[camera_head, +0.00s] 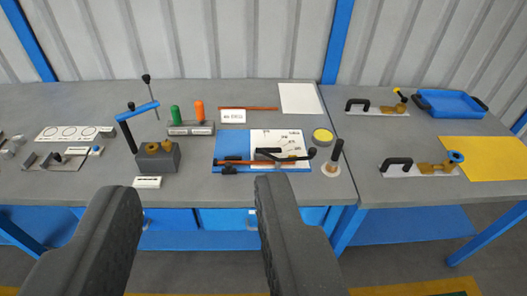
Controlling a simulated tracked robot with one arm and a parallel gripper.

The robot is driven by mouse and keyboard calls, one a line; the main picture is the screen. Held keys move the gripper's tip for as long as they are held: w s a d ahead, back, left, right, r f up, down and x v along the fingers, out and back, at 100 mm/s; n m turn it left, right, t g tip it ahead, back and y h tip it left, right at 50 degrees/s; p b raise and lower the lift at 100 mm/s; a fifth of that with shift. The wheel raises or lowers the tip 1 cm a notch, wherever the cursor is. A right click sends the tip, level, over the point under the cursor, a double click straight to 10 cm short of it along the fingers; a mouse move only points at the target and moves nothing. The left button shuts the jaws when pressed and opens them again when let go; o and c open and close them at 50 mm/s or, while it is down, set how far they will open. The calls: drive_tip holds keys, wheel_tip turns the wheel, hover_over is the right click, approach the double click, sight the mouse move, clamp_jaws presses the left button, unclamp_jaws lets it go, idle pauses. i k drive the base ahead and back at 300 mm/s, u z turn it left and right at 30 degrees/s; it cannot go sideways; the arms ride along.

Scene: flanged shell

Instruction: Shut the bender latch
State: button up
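No part is labelled as the bender latch, and I cannot make out its state. A dark grey block (159,158) with brown round pieces on top stands left of centre on the bench, with a black post and a blue bar (138,110) above it; this may be the bender. A black tool with a bent handle (285,156) lies over a white sheet and blue board at the centre; it could also be the bender. My gripper (195,192) is open and empty, its two dark fingers in front of the bench's front edge, apart from everything on it.
Green and orange upright pieces (186,113) stand on a grey base behind. A black upright handle (333,157) stands right of the board. The right bench holds two black-handled plates, a blue tray (450,103) and a yellow sheet (487,158). The bench's front strip is mostly clear.

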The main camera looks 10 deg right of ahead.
sight(228, 170)
drive_tip(key=z, duration=0.05)
drive_tip(key=k, duration=0.35)
drive_tip(key=z, duration=0.75)
drive_tip(key=i, duration=1.4)
drive_tip(key=u, duration=0.7)
